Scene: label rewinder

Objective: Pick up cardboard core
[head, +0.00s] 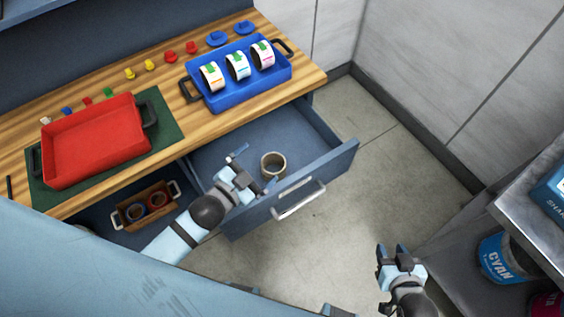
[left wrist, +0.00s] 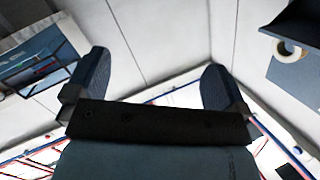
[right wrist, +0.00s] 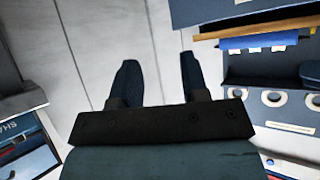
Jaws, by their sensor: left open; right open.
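The cardboard core (head: 281,173) is a short tan ring standing on end in the open blue drawer (head: 225,150), seen in the head view. My left gripper (head: 256,169) is open and empty, just left of the core over the drawer; I cannot tell its height above it. In the left wrist view, my left gripper's open fingers (left wrist: 156,70) have nothing between them. A pale ring (left wrist: 288,61) shows at the upper right there; I cannot tell if it is the core. My right gripper (head: 392,252) is open and empty over the floor; its fingers also show in the right wrist view (right wrist: 158,70).
A blue tray (head: 248,95) with label rolls and a red tray (head: 95,145) sit on the wooden bench. A small box (head: 131,216) holds rings. Shelving with a cyan can (head: 499,260) stands at right.

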